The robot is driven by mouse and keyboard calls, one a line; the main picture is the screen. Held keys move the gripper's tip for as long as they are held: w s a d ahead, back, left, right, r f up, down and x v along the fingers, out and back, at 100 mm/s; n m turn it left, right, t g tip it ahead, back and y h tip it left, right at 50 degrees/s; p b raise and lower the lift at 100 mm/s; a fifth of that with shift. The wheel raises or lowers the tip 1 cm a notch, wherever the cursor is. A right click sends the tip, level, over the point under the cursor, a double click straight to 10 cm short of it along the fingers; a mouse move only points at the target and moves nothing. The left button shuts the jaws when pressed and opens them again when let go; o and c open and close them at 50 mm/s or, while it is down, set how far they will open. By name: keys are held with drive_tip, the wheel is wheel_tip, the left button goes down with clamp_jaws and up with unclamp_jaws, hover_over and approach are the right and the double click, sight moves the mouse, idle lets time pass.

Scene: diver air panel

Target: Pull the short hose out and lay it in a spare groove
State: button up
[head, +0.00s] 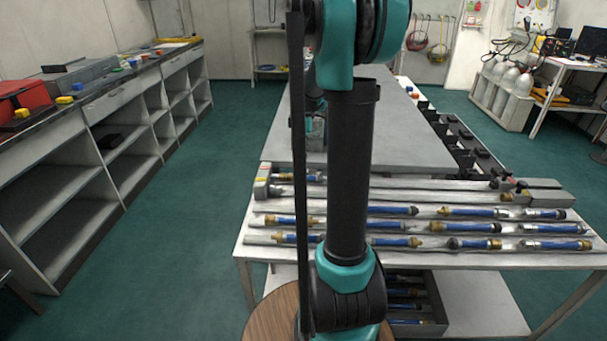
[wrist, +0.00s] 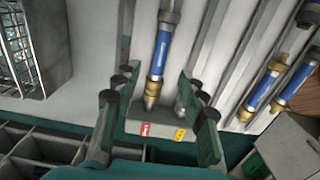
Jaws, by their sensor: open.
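My gripper (wrist: 158,82) is open in the wrist view, its two dark fingers apart on either side of a short blue hose (wrist: 161,52). The hose has brass and dark end fittings and lies along the panel, its lower tip near a grey end block (wrist: 155,130) with red and yellow labels. I cannot tell whether the fingers touch it. In the head view my arm hides most of the gripper. A blue hose (head: 312,178) lies beside the block (head: 262,182) at the left end of the panel. Grooved rails (head: 400,226) in front hold several other blue hoses.
More hoses (wrist: 265,88) lie to the right in the wrist view, and a wire basket (wrist: 18,45) is at the left. A divided tray (wrist: 45,150) is below. In the head view, a grey bench (head: 400,130) stands behind and shelves (head: 120,130) at the left.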

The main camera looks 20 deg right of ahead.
sight(307, 179)
wheel_tip(307, 179, down, 8)
drive_tip(key=shift+r, duration=0.15)
drive_tip(key=shift+c, duration=0.5)
clamp_jaws()
